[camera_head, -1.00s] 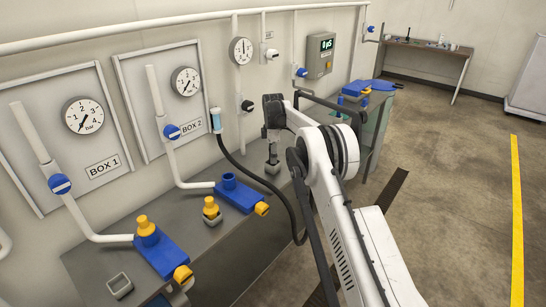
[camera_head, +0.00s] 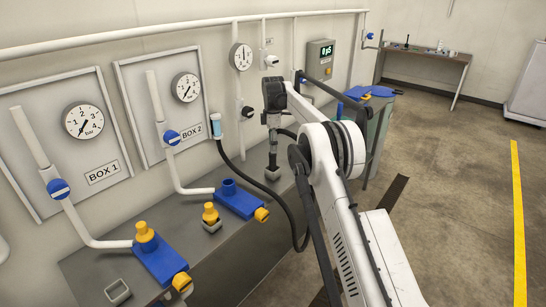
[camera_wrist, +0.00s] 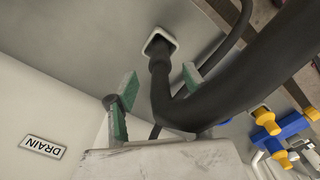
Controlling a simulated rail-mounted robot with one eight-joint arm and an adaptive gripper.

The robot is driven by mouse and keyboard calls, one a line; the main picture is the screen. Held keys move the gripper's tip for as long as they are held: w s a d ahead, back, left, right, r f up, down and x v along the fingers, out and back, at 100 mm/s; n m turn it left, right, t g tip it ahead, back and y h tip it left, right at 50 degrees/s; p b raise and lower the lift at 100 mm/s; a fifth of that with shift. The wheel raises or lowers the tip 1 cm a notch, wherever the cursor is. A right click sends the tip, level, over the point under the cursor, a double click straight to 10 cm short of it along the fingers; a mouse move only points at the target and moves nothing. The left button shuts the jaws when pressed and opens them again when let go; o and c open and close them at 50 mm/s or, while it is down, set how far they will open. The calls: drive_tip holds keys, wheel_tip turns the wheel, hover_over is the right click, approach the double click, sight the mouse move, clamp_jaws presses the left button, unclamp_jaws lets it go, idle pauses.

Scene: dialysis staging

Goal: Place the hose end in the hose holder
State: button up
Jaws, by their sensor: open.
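The black hose (camera_wrist: 175,110) shows large in the wrist view. Its end runs down into the opening of a small square pale-rimmed hose holder (camera_wrist: 160,43). The holder also shows in the head view (camera_head: 272,173) on the grey bench. My gripper (camera_wrist: 158,76) is open, with one green-padded finger on each side of the hose near its end. Gaps show between the pads and the hose. In the head view my gripper hangs just above the holder and its fingers are too small to make out. How deep the hose end sits is hidden inside the holder.
Similar square holders stand on the bench, one empty (camera_head: 118,291) and one with a yellow plug (camera_head: 210,215). Blue valve blocks (camera_head: 238,200) with yellow caps stand nearby. Wall pipes and gauges rise behind. The hose loops past the bench's front edge.

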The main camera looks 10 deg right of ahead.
wheel_tip(320, 180, up, 4)
drive_tip(key=shift+f, duration=0.15)
drive_tip(key=s+r+m+t, duration=0.2)
drive_tip(key=s+r+m, duration=0.4)
drive_tip(key=s+r, duration=1)
drive_tip(key=s+r+m+t, duration=0.1)
drive_tip(key=s+r+m, duration=0.15)
drive_tip(key=s, duration=0.45)
drive_tip(key=s+r+m+t, duration=0.1)
drive_tip(key=s+r, duration=0.3)
drive_tip(key=s, duration=0.3)
drive_tip(key=s+f+m+t, duration=0.1)
drive_tip(key=s+f+m, duration=0.2)
drive_tip(key=s, duration=1.1)
drive_tip(key=s+f+m+t, duration=0.2)
drive_tip(key=s+f+m, duration=0.2)
drive_tip(key=s+f, duration=0.6)
drive_tip(key=s, duration=0.4)
drive_tip(key=shift+s, duration=0.3)
drive_tip(key=shift+a, duration=0.1)
